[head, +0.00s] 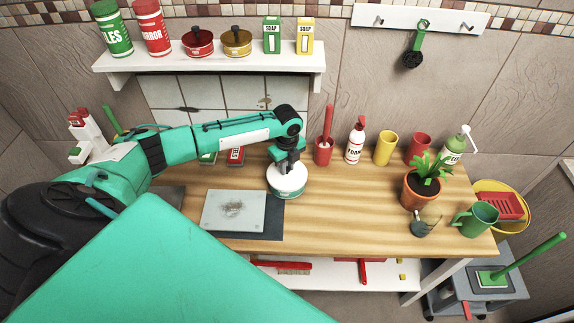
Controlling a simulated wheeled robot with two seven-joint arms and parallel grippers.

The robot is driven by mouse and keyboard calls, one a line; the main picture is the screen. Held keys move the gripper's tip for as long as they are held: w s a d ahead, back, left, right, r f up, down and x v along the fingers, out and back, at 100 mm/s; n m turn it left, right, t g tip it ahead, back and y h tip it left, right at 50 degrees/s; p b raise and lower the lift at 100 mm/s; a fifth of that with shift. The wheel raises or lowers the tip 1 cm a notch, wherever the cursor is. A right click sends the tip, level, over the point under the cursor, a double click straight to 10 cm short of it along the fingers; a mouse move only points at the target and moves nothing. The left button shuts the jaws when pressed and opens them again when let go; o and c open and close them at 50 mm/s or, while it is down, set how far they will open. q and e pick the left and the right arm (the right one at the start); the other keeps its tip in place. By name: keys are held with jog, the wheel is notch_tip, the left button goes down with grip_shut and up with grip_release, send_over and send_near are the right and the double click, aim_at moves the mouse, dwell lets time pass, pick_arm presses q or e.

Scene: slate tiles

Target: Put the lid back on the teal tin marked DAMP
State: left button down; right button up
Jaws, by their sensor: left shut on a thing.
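My left gripper (286,167) points down over the wooden worktop, just behind the grey board. It is shut on the white lid (294,182), at the lid's top. Directly under the lid is the teal tin (288,194), standing upright, with only a band of its side showing. Its marking is too small to read. The lid covers the tin's mouth from this angle; I cannot tell whether it is fully seated or slightly above the rim. My right gripper is not in view.
A grey board (234,211) lies left of the tin. A red cup with a brush (324,151), a FOAM bottle (355,143) and a yellow cup (385,148) stand to the right behind. A potted plant (421,190) is farther right. The worktop (350,215) between is clear.

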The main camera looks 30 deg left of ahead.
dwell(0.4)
pick_arm(q)
jog(key=shift+p, duration=0.3)
jog(key=c, duration=1.2)
grip_release()
jog(key=shift+c, duration=0.2)
jog(key=shift+o, duration=0.5)
jog(key=o, duration=0.4)
